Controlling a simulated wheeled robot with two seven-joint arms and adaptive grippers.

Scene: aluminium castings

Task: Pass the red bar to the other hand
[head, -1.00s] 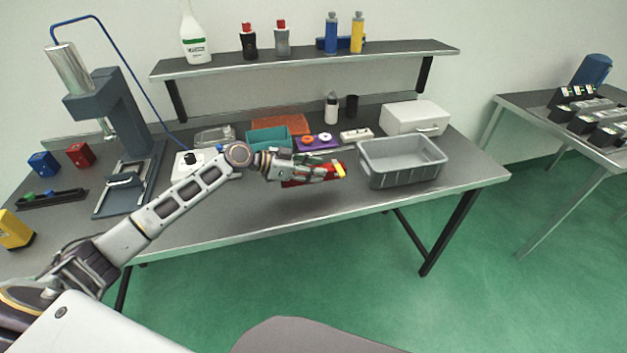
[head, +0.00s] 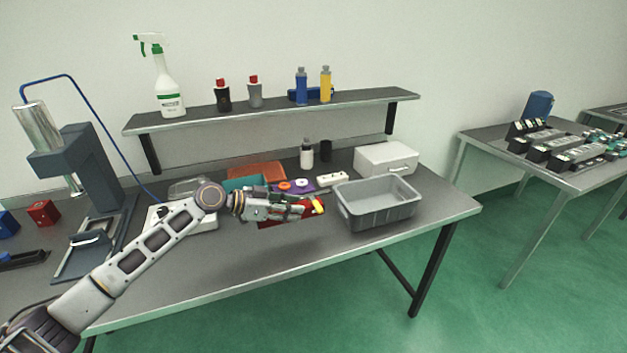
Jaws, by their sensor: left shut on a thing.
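The red bar (head: 314,209) shows in the head view, with a yellow patch near its right end. My left gripper (head: 300,208) is shut on it and holds it over the front middle of the workbench, left of the grey bin. The fingers hide much of the bar. I cannot tell how high it is above the bench top. My right gripper is not in view.
The grey bin (head: 378,222) looks empty and stands at the bench's right part. A white box (head: 386,158) is behind it. A teal tray (head: 243,184) and a purple holder (head: 301,186) lie behind my gripper. A press (head: 80,165) stands left. The front strip of bench is clear.

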